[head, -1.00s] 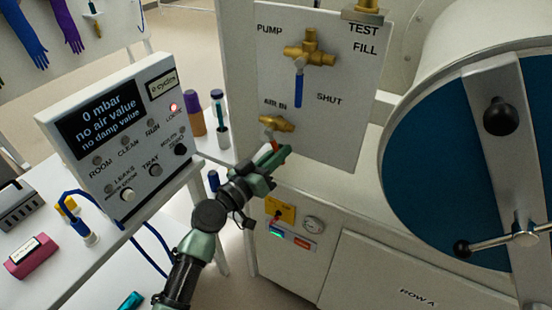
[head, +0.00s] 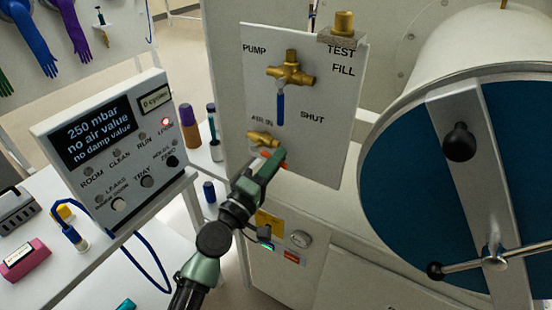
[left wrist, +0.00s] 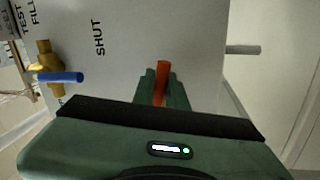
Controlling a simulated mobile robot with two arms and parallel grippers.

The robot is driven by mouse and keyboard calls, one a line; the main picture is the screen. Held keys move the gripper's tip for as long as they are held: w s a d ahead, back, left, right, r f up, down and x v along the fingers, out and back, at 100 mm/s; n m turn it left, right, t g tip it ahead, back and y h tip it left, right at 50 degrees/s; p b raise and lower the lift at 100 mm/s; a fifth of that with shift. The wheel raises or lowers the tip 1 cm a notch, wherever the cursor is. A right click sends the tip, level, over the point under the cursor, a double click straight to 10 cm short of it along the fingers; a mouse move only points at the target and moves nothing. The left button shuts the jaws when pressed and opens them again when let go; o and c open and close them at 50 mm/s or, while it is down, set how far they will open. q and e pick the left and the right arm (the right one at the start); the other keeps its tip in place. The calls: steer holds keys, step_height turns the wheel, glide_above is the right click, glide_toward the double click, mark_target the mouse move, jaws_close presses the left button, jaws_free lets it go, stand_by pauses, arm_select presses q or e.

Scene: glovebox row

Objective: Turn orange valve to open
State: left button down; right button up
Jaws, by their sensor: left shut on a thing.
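The orange valve handle (left wrist: 162,78) sits between the fingers of my left gripper (left wrist: 161,88) in the left wrist view. In the head view the left gripper (head: 272,162) is shut on this handle, just below the brass AIR IN valve body (head: 262,139) on the white panel. Bits of orange show on either side of the fingers, and the handle looks tilted down to the right. The fingers hide most of it. My right gripper is in neither view.
A blue-handled brass valve (head: 280,106) hangs above, its handle straight down near SHUT. The white display box (head: 108,145) at left reads 250 mbar, with a red lamp lit. A large blue round door (head: 425,190) with a crossbar stands at right.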

arm_select(q)
steer(key=shift+r+n+p, duration=0.55)
steer(key=shift+n, duration=0.55)
steer(key=shift+r+n+y, duration=0.15)
steer(key=shift+n+y, duration=0.25)
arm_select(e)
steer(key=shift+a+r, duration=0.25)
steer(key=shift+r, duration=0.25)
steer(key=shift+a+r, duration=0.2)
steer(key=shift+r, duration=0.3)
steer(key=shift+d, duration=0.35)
arm_select(q)
steer(key=c, duration=1.5)
jaws_free()
steer(key=shift+o, duration=0.2)
steer(key=shift+s, duration=0.1)
